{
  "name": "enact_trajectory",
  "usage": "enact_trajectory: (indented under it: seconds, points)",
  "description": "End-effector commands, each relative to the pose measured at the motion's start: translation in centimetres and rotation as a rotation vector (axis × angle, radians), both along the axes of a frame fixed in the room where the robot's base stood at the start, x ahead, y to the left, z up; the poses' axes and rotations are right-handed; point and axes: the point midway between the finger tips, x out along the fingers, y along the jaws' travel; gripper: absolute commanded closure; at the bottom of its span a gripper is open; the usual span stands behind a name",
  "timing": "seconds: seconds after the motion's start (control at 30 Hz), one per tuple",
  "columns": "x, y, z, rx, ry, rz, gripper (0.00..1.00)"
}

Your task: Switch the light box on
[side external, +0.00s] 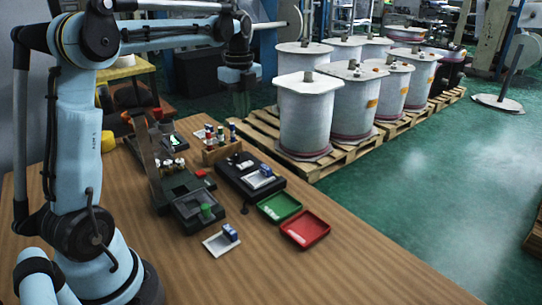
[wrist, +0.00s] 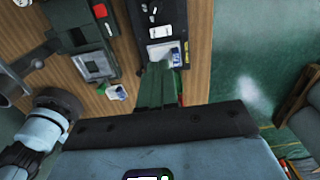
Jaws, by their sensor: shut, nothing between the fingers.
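A flat black box (side external: 240,181) with a pale panel (side external: 258,182) lies on the wooden table; I take it to be the light box. A small blue-and-white piece (side external: 266,170) is on the panel, and small white pieces (side external: 240,161) are at its far end. I cannot tell a switch, or whether the panel is lit. In the wrist view the box (wrist: 175,22) is at top centre. My gripper (side external: 241,114) is shut and empty, above the table and clear of the box. In the wrist view its fingers (wrist: 157,68) point toward the box's near end.
A green tray (side external: 268,213) and a red tray (side external: 318,238) lie nearby. A dark green device (side external: 184,203), a red piece (side external: 200,173) and a wooden rack of bottles (side external: 213,155) stand close by. The table's front right is bare.

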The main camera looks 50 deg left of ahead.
Motion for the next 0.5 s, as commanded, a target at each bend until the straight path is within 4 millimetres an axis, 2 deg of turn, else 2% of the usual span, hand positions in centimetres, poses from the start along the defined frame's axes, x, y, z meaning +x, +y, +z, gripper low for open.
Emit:
enact_trajectory:
  seconds: [0.3,0.5]
  points:
    - [-1.3,0.0,-0.2,0.0,0.004,0.0,1.0]
    - [-1.2,0.0,-0.2,0.0,0.003,-0.001,1.0]
